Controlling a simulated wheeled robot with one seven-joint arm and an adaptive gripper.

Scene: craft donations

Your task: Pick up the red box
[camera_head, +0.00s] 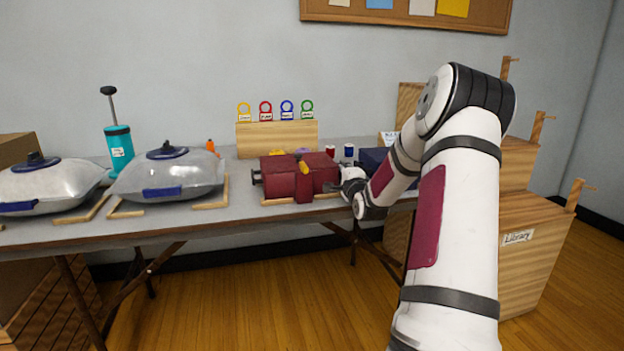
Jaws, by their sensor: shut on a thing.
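The red box (284,183) sits on the grey table near its front edge, right of the middle. It is dark red, with something yellow (304,167) at its top. My arm comes in from the right, and my gripper (345,186) is at the right side of the box, shut on it. The fingers are small in this view and partly hidden by the wrist and the box. A light wood strip lies under the front of the box. I cannot tell whether the box is lifted clear of it.
Two clear bags with blue valves (168,176) lie in wooden frames at the left. A teal pump (119,146) stands behind them. A wooden rack (277,138) with coloured ring tags is behind the box. A dark blue box (374,160) is close by on the right. Wooden crates (530,250) stand at right.

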